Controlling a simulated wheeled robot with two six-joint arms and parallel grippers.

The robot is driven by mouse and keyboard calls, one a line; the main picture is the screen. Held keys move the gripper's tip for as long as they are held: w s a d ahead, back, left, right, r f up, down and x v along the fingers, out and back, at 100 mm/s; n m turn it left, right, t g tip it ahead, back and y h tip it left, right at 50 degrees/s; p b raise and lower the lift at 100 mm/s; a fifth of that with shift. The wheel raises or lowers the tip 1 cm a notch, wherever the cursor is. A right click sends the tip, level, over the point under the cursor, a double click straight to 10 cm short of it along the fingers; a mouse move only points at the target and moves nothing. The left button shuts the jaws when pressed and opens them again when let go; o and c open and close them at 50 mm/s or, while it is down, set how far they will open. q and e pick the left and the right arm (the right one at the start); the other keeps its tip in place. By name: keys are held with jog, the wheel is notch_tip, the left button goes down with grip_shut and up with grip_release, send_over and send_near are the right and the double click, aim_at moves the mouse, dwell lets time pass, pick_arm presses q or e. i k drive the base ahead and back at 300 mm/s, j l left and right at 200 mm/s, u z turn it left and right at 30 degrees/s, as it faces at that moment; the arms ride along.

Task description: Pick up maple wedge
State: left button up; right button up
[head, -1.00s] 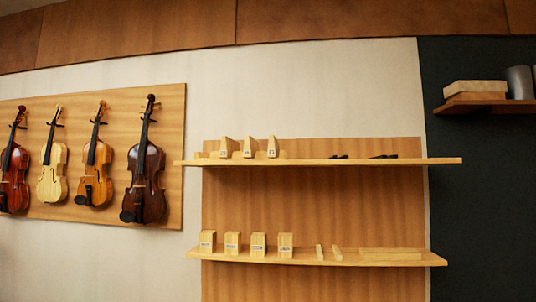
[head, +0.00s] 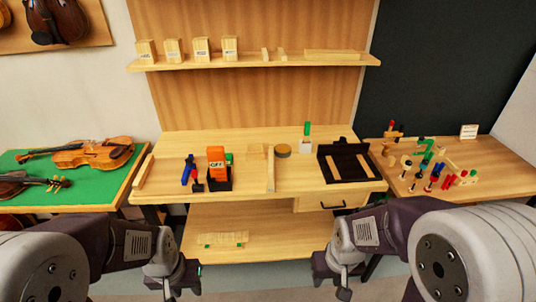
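No piece is clearly identifiable as the maple wedge in the head view now. Several pale labelled wood blocks (head: 172,50) stand in a row on the wall shelf (head: 250,64); their labels are too small to read. A pale wood piece (head: 257,151) lies on the bench, and I cannot tell what it is. My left gripper (head: 175,280) is low at the front, below the bench's left part. My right gripper (head: 334,280) is low at the front, below the drawer side. Both are apart from the bench objects, and their finger openings are not clear.
A violin (head: 93,153) lies on the green mat at left. Coloured clamps (head: 434,174) crowd the right table.

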aim_at(270, 171)
jog(key=i+j+z, duration=0.3)
jog(key=j+z, duration=0.3)
jog(key=j, duration=0.2)
jog(key=i+j+z, duration=0.1)
jog(key=j+z, duration=0.2)
jog(key=j, duration=0.2)
jog(key=j+z, duration=0.3)
jog(key=j, duration=0.15)
